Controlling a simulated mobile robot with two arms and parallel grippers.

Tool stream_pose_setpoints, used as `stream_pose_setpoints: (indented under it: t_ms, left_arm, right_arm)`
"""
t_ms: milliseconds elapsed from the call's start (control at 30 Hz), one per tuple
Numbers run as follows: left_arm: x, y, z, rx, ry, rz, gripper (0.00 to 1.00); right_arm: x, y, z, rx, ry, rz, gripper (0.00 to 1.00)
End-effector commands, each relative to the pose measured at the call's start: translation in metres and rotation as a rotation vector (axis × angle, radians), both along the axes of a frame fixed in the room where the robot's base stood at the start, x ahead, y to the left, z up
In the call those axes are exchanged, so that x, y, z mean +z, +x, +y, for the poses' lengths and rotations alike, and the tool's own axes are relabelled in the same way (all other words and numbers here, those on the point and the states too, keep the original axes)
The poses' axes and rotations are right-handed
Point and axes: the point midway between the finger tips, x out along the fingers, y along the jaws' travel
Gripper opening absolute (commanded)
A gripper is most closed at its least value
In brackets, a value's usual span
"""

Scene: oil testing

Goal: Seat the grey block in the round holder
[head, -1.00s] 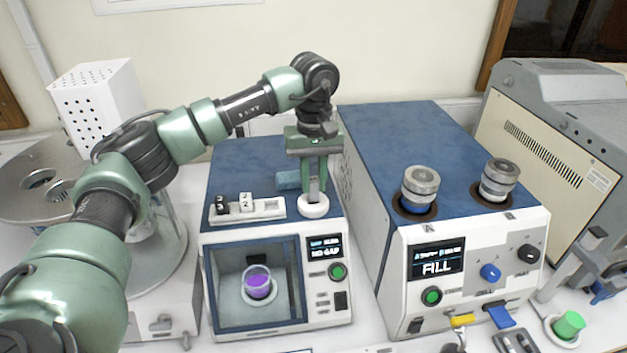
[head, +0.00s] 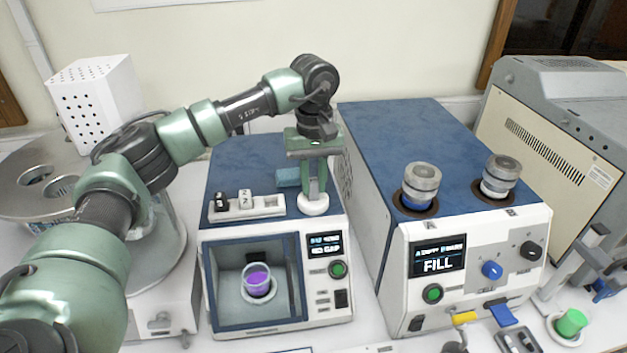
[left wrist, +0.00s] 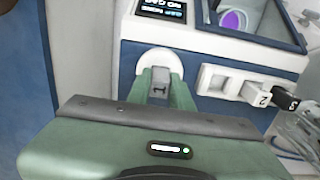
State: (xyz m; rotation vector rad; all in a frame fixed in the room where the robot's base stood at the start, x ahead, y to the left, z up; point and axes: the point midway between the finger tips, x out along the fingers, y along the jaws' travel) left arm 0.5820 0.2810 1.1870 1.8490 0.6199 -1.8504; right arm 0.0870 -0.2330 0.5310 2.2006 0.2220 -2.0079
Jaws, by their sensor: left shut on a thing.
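My left gripper (head: 314,192) points down over the top right front of the left machine, its fingertips at the white round holder (head: 313,206). In the left wrist view the gripper (left wrist: 161,92) is shut on the grey block (left wrist: 159,88), marked 1, which stands between the fingers at the near side of the round holder (left wrist: 154,58). The block's lower end is hidden, so I cannot tell whether it sits inside the holder. In the head view the fingers hide the block. My right gripper is not in view.
A white rack (head: 268,207) left of the holder carries a black block (head: 221,202) and a white block (head: 246,199). The larger blue-topped machine (head: 395,150) stands close on the right. A purple-filled cup (head: 257,281) sits in the chamber below.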

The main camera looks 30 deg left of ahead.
Motion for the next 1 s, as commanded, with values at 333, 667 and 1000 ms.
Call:
stream_pose_setpoints:
  t_ms: [333, 667, 1000]
  left_arm:
    - [-0.003, 0.000, 0.000, 0.000, 0.000, 0.000, 0.00]
    - [-0.013, 0.000, 0.000, 0.000, 0.000, 0.000, 0.00]
    - [-0.016, 0.000, 0.000, 0.000, 0.000, 0.000, 0.46]
  right_arm:
    - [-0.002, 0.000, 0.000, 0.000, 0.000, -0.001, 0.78]
    - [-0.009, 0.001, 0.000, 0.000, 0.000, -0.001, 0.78]
    - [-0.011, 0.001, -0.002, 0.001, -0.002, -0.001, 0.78]
